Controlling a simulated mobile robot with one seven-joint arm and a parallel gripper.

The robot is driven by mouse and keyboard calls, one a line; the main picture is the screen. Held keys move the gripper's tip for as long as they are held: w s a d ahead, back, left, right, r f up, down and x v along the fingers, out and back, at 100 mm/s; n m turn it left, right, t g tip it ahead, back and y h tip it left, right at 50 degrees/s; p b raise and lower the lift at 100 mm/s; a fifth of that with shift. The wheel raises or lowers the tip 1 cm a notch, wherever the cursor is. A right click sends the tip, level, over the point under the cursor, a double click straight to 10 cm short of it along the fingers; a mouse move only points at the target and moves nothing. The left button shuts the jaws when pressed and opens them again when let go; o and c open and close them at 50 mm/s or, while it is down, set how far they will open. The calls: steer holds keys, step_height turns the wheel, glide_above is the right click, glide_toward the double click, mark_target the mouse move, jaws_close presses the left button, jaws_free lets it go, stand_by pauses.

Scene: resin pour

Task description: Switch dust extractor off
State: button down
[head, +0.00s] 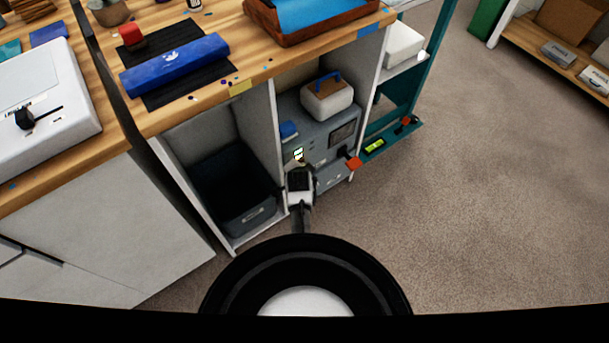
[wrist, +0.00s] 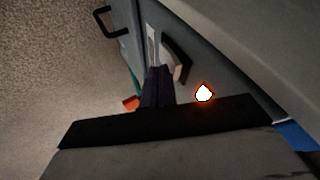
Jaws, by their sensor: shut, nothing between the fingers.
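The dust extractor (head: 318,128) is a grey box in the open bay under the workbench. The wrist view shows its grey panel (wrist: 220,50) close up. A dark switch-like piece with a pale end (wrist: 177,62) stands out from a light plate (wrist: 152,45) on that panel. A white-orange light (wrist: 204,93) glows beside it. My gripper (head: 301,164) is at the extractor's front; its dark fingers (wrist: 158,72) are shut and empty, with tips right beside the switch piece. I cannot tell whether they touch it. In the head view my gripper hides the switch.
A dark bin (head: 232,190) stands in the bay to the left, behind a white divider. A white case with a blue handle (head: 326,98) sits on the extractor. The carpet (head: 470,210) at right is clear.

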steer(key=shift+w+a+r+g+p, duration=0.2)
steer(key=shift+w+g+p, duration=0.1)
steer(key=shift+p, duration=0.2)
steer(key=shift+r+p, duration=0.7)
steer(key=shift+p, duration=0.1)
steer(key=shift+s+d, duration=0.1)
